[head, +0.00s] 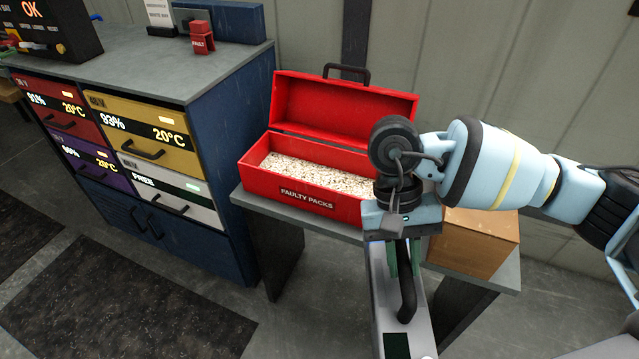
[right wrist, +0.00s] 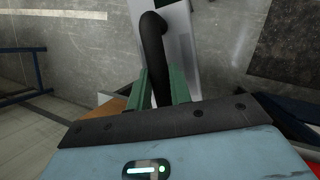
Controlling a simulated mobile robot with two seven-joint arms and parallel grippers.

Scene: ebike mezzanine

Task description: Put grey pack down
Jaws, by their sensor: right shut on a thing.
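The grey pack (head: 384,318) hangs below my right gripper (head: 404,262) in front of the low bench, apart from the floor as far as I can tell. It has a black handle (head: 407,300) and a dark green patch. In the right wrist view the green fingers of my right gripper (right wrist: 164,88) are shut on the black handle (right wrist: 153,45), and the grey body of the pack (right wrist: 182,50) shows beside it. My left gripper is not in view.
An open red box (head: 262,181) labelled "FAULTY PACKS", filled with pale granules, stands on the bench (head: 246,202). A cardboard box (head: 478,245) is right of it. Dark mats (head: 120,315) lie on the floor.

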